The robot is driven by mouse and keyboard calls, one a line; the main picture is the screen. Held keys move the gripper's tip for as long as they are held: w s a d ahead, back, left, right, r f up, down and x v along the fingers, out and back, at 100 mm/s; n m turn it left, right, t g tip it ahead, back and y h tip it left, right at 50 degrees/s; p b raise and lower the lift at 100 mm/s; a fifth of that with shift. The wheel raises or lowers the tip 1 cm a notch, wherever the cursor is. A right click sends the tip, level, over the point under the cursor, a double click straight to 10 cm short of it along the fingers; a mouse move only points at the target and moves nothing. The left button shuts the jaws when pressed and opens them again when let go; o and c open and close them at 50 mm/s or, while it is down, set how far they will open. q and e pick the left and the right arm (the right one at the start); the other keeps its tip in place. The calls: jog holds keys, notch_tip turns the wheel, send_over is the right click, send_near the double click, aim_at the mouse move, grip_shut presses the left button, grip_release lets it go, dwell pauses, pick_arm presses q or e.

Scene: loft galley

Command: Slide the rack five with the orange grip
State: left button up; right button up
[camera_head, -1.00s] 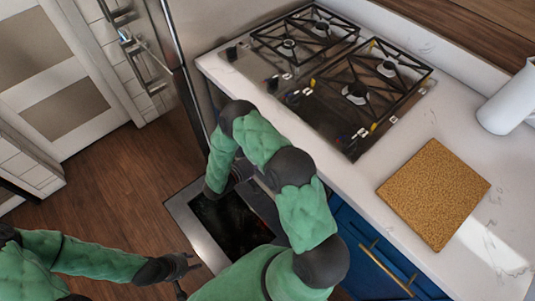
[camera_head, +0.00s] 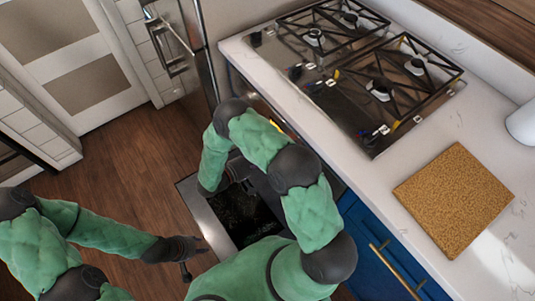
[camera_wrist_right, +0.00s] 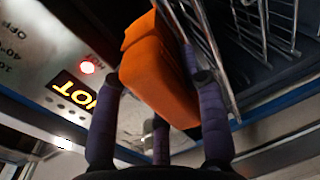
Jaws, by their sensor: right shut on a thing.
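An orange grip (camera_wrist_right: 158,72) on the end of a wire rack (camera_wrist_right: 205,45) fills the middle of the right wrist view. My right gripper (camera_wrist_right: 160,105) is shut on this orange grip, with its dark fingers on both sides of it. In the head view my right gripper (camera_head: 240,172) reaches down at the oven front, and my own arm hides much of it, the grip and the rack. The oven door (camera_head: 208,222) hangs open below. My left gripper (camera_head: 192,248) is near the door's outer edge, away from the rack; its finger opening is unclear.
A lit "HOT" display (camera_wrist_right: 78,92) is on the oven panel in the wrist view. A gas cooktop (camera_head: 365,75) and a cork board (camera_head: 455,200) are on the white counter (camera_head: 385,160). Wooden floor (camera_head: 130,165) is clear at left.

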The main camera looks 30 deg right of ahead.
jog(key=shift+s+a+f+b, duration=0.1)
jog(key=shift+a+b, duration=0.1)
jog(key=shift+a, duration=0.65)
jog(key=shift+s+a+f+b, duration=0.1)
jog(key=shift+a+b, duration=0.05)
jog(key=shift+a, duration=0.7)
jog(key=s+a, duration=0.1)
jog(key=a, duration=1.3)
jog(key=shift+s, duration=0.2)
jog(key=shift+a+f, duration=0.1)
jog(key=a+r, duration=0.4)
jog(key=a, duration=0.1)
jog(key=shift+a+r, duration=0.2)
jog(key=shift+a, duration=0.1)
jog(key=shift+s, duration=0.1)
dwell(1.1)
